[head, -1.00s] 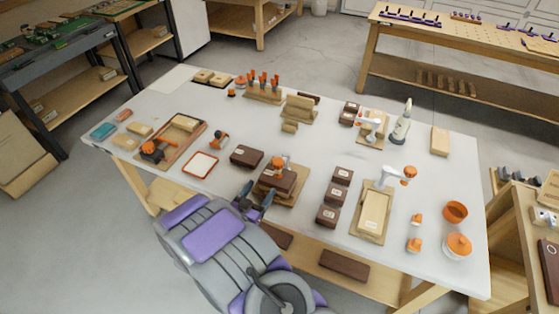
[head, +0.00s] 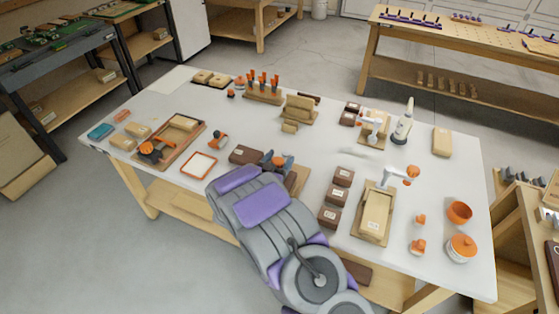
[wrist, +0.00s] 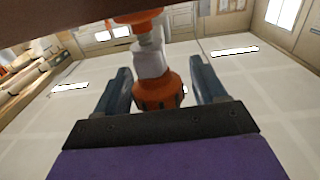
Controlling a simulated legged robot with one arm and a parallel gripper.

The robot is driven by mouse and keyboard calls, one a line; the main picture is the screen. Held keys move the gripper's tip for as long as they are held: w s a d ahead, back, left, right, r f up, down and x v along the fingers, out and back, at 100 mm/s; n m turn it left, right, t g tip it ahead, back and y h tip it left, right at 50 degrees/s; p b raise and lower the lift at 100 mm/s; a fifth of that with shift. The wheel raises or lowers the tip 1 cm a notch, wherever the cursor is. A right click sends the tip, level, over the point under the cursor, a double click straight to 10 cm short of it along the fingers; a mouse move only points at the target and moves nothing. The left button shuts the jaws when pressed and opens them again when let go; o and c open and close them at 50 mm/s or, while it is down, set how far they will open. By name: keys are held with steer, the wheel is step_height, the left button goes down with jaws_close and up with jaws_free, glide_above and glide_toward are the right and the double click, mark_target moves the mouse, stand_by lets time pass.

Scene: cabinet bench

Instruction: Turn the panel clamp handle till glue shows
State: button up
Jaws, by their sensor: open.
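In the wrist view an orange ribbed handle (wrist: 157,92) on a pale grey stem (wrist: 150,60) stands between the two blue-grey fingers of my gripper (wrist: 160,88). The fingers are open, with gaps visible on both sides of the handle. A dark brown panel (wrist: 40,18) crosses the upper left of that view. In the head view my gripper (head: 277,160) is at the clamp station near the table's front edge. My arm hides most of the clamp and its wooden base (head: 300,180). I cannot see any glue.
Dark brown blocks (head: 336,196) stand to the right, beside another clamp (head: 408,175) over a pale wood board (head: 376,214). An orange-rimmed tray (head: 199,165) and a tool tray (head: 160,152) lie left.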

steer(key=shift+w+d, duration=0.1)
steer(key=shift+w, duration=0.2)
steer(key=shift+c, duration=0.4)
steer(key=c, duration=0.9)
